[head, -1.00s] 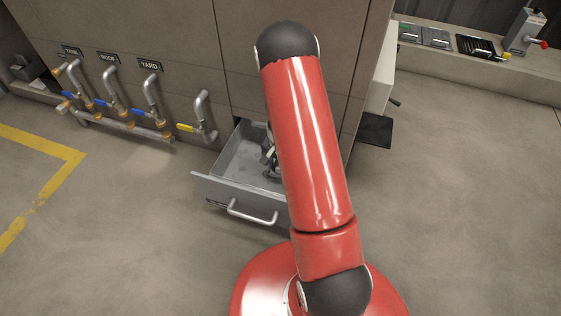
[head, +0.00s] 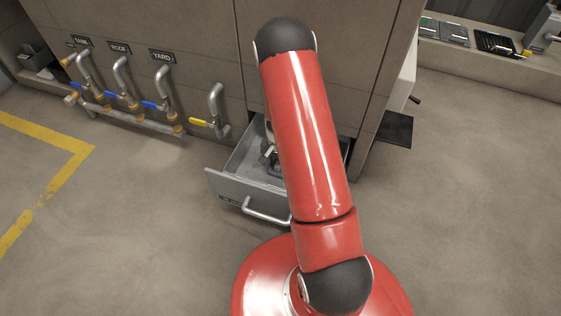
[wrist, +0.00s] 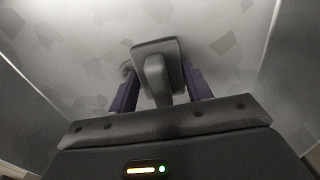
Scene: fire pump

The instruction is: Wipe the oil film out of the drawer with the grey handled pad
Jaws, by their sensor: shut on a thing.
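The open grey drawer (head: 237,187) juts from the cabinet's foot, with its pull handle at the front. In the wrist view the drawer floor (wrist: 80,50) shows darker angular patches of oil film (wrist: 223,43). The grey handled pad (wrist: 157,47) is down at the drawer floor; whether it touches cannot be told. My gripper (wrist: 156,92) is shut on the pad's handle, a dark finger on each side. In the head view my gripper (head: 271,153) shows only partly inside the drawer, and my red arm hides the drawer's right part and the pad.
Pipes with blue and yellow levers (head: 120,95) run along the cabinet front, left of the drawer. A dark plate (head: 395,129) lies right of the cabinet. A ledge with trays (head: 470,40) is at the back right. The floor around is clear.

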